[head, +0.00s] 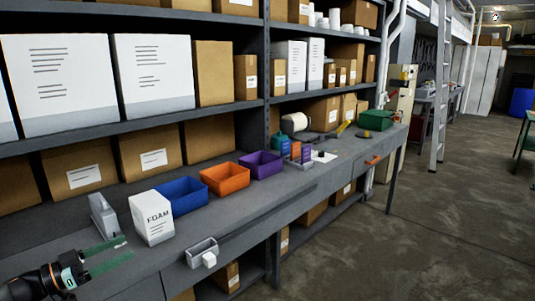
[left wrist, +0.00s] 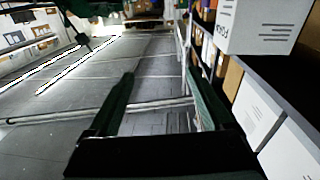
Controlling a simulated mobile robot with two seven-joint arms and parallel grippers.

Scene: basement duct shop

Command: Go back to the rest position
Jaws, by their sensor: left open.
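My left gripper (head: 128,248) is at the lower left of the head view, in front of the workbench (head: 245,215). Its two green fingers point right and are apart, with nothing between them. The left wrist view also shows the two fingers (left wrist: 160,105) spread and empty. The white FOAM box (head: 153,218) stands upright on the bench just beyond the fingertips, apart from them. My right gripper does not show clearly in either view.
Blue (head: 183,196), orange (head: 225,180) and purple (head: 260,165) bins line the bench. A grey dispenser (head: 103,215) stands left of the FOAM box. A small grey holder (head: 202,252) is at the bench's front edge. Shelves with boxes rise behind. The floor (head: 430,220) to the right is clear.

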